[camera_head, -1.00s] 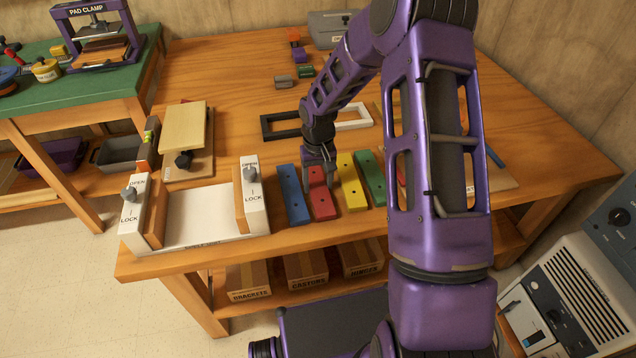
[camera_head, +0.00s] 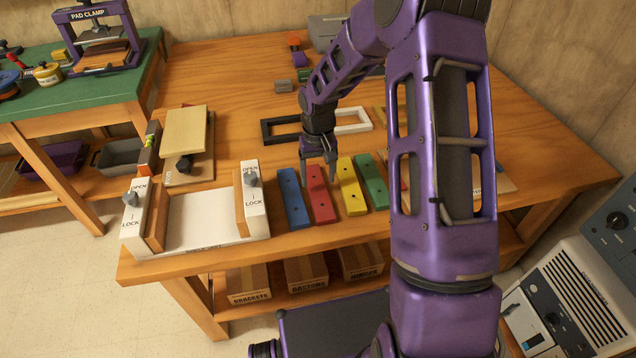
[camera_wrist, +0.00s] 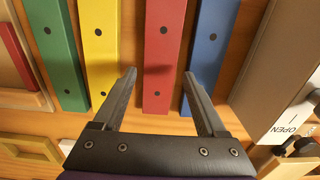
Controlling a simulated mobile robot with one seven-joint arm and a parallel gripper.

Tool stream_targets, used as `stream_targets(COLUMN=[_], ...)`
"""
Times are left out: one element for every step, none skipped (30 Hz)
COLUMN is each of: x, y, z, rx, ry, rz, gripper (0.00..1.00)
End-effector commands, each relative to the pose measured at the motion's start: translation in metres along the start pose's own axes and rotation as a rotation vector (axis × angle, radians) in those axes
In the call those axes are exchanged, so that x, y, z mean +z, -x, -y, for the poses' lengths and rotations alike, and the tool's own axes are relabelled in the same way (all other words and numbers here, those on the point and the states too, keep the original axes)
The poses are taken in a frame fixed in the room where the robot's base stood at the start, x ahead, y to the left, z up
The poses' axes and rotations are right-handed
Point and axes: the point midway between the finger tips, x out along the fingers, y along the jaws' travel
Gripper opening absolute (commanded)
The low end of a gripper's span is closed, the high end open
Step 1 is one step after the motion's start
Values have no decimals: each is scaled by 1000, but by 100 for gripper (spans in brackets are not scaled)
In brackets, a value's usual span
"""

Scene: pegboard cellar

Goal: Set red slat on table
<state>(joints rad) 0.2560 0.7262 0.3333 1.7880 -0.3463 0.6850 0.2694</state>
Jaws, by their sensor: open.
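The red slat (camera_head: 321,203) lies flat on the wooden table (camera_head: 225,120), between the blue slat (camera_head: 293,199) and the yellow slat (camera_head: 351,187). My gripper (camera_head: 318,174) is open and empty over the far end of the red slat. In the wrist view my gripper (camera_wrist: 158,88) has its fingers apart, with the red slat (camera_wrist: 161,60) running between them. The fingers appear above the slat, not touching it. The slat's two dark holes show.
A green slat (camera_head: 372,182) lies right of the yellow one. A white clamp fixture (camera_head: 203,216) with OPEN/LOCK knobs stands left of the slats. Black and white frames (camera_head: 281,132) lie behind.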

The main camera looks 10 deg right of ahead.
Motion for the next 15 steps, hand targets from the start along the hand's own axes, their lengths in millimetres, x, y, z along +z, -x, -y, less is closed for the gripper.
stream_targets(x=[-1,-1,-1,-1,-1,-1,0,0,0,0,0,0,0,0,0], y=[16,22,31,37,43,50,55,60,65,69,72,75,77,78,80], z=[0,0,0,0,0,0,0,0,0,0,0,0,0,0,0], rx=[1,1,1,1,0,0,1,1,0,0,0,0,0,0,0], ry=[-1,-2,-1,0,-1,-1,-1,-1,0,-1,-1,-1,-1,-1,-1], rz=[-4,-4,-4,-4,-3,-3,-3,-2,-2,-1,-1,-1,-1,-1,0], gripper=[74,74,74,74,74,74,74,74,74,74,74,74,74,74,74])
